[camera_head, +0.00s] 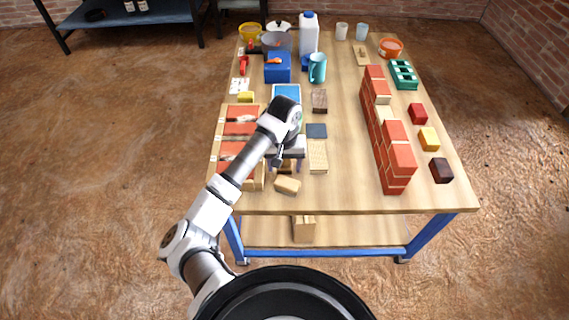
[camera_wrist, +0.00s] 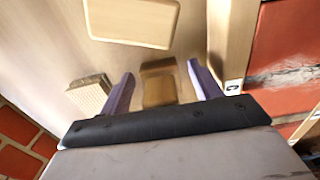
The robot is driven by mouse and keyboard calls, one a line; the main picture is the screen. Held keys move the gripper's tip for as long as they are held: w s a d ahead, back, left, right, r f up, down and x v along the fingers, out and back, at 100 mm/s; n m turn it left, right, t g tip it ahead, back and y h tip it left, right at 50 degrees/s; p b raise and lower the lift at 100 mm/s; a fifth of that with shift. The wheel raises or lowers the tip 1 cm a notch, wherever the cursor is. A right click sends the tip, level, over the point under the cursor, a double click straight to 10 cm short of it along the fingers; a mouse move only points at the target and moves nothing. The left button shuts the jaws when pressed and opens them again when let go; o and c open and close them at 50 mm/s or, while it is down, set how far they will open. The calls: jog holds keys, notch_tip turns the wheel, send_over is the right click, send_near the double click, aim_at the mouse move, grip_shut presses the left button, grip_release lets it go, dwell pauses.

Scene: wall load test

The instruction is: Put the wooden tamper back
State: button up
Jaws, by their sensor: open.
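My gripper (camera_head: 285,163) is open and points down over the near left part of the table. In the wrist view its two fingers stand either side of a brown wooden piece (camera_wrist: 158,82), with gaps visible. This piece is probably the wooden tamper, but its full shape is hidden. In the head view the piece (camera_head: 286,167) shows only partly beneath my gripper. A pale wooden block (camera_head: 287,185) lies just nearer to me; it also shows at the top of the wrist view (camera_wrist: 132,20). I cannot tell whether the fingers touch the brown piece.
A wooden crate (camera_head: 216,160) with red bricks stands close on the left. A ribbed pale block (camera_head: 318,157) lies right of my gripper, with a dark pad (camera_head: 317,130) behind it. A red brick wall (camera_head: 396,155) stands further right. The table's near middle is clear.

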jog(key=shift+r, duration=0.1)
notch_tip(320, 180, up, 12)
jog(key=shift+r+b, duration=0.1)
jog(key=shift+b, duration=0.65)
